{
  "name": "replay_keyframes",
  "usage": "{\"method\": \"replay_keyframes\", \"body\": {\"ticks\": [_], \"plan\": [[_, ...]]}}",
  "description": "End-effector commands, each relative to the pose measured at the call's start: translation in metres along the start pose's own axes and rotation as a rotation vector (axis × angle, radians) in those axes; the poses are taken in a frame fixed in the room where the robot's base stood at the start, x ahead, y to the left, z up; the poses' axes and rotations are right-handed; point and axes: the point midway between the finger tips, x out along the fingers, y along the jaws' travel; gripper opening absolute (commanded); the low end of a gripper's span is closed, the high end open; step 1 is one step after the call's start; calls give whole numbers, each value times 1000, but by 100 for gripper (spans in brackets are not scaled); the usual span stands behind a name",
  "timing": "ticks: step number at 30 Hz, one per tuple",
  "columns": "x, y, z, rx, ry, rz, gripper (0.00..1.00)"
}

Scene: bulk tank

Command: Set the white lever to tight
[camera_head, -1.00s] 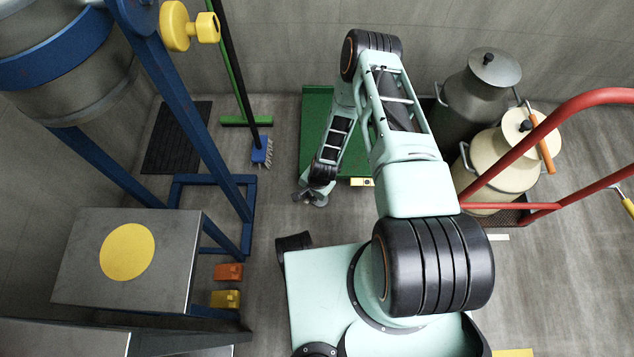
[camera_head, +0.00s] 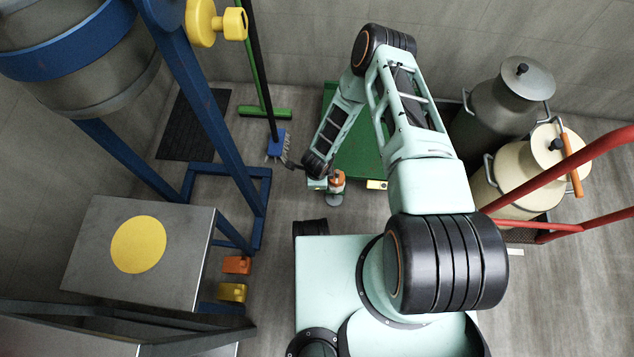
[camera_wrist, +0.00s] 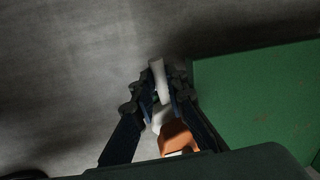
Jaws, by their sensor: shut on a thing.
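My gripper (camera_wrist: 163,96) has its two dark fingers closed around a narrow white piece in the wrist view. I take this to be the white lever (camera_wrist: 158,76), whose tip shows just beyond the fingertips. An orange part (camera_wrist: 178,137) sits closer to my palm, between the fingers; how it joins the white piece is unclear. In the head view, an orange part (camera_head: 338,180) shows at the end of my arm, low in front of the green platform. My fingers are small and partly hidden there. The lever's setting and any tight marking cannot be read.
The green platform (camera_head: 362,150) stands right of my gripper. A blue brush (camera_head: 276,143) and green broom (camera_head: 262,112) lean to the left, near the blue stand (camera_head: 185,110). Milk cans (camera_head: 508,95) and a red-railed cart (camera_head: 590,155) stand right.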

Motion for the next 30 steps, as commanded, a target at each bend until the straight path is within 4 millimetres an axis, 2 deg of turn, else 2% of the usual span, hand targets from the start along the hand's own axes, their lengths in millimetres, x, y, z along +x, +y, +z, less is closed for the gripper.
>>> {"method": "replay_keyframes", "body": {"ticks": [9, 25, 26, 30], "plan": [[0, 0, -1, 118, 23, 1, 0], [0, 0, -2, 143, 29, -1, 0], [0, 0, -2, 143, 29, -1, 14], [0, -1, -1, 141, 29, -1, 29]]}}
